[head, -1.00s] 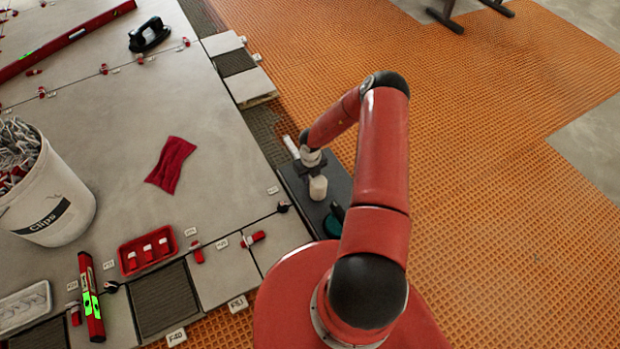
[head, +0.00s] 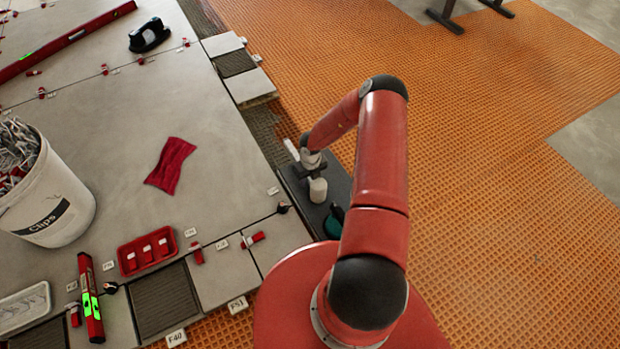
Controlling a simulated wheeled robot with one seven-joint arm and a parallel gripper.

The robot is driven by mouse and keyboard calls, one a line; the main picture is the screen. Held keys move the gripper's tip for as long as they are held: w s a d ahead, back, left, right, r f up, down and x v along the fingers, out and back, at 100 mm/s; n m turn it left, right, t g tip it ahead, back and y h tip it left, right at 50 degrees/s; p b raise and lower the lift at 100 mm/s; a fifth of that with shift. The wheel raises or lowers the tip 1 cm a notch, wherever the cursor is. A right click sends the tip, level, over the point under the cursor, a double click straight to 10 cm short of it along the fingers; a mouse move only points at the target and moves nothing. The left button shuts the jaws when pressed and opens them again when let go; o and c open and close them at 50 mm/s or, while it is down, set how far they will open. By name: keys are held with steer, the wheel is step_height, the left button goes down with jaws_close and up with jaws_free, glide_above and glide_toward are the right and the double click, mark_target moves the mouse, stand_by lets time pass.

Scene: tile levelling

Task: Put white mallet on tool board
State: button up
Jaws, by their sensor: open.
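The white mallet shows as a pale cylindrical head (head: 318,189) and a light piece, which seems to be its handle, at the upper left. It appears to lie on the dark tool board (head: 343,187), beside the slab edge. My gripper (head: 311,172) is open, just above the mallet between these two light parts. The fingers are small and partly hidden by my wrist, so I cannot tell whether they touch the mallet. A teal round tool (head: 334,222) sits at the near end of the board, partly covered by my arm.
Tiled slabs fill the left, with a clip bucket (head: 48,195), a red cloth (head: 171,165), a red tray (head: 148,250), a red level (head: 91,298) and a black suction cup (head: 149,35). Orange matting (head: 500,150) at the right is clear.

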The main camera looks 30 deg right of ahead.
steer(key=w+a+r+n+t+h+p, duration=0.1)
steer(key=w+r+n+t, duration=0.25)
steer(key=r, duration=1.15)
steer(key=w+a+r+n+t+p, duration=0.15)
steer(key=w+r+n, duration=0.35)
steer(key=r, duration=1)
steer(key=s+a+r+n+t+y, duration=0.1)
steer(key=a+r+n+t, duration=0.1)
steer(key=a+r+n, duration=0.4)
steer(key=s+a+r+n+t+y, duration=0.1)
steer(key=a+r+n, duration=0.15)
steer(key=r, duration=0.65)
steer(key=s+a+r+n+g+y, duration=0.1)
steer(key=s+a+r+n, duration=0.6)
steer(key=s+r+n, duration=0.55)
steer(key=s+d+n+g+h, duration=0.1)
steer(key=s+n, duration=0.5)
steer(key=s, duration=1.4)
steer(key=shift+s+d+g+h+b, duration=0.3)
steer(key=shift+s+d+g+h, duration=0.15)
steer(key=shift+d, duration=0.6)
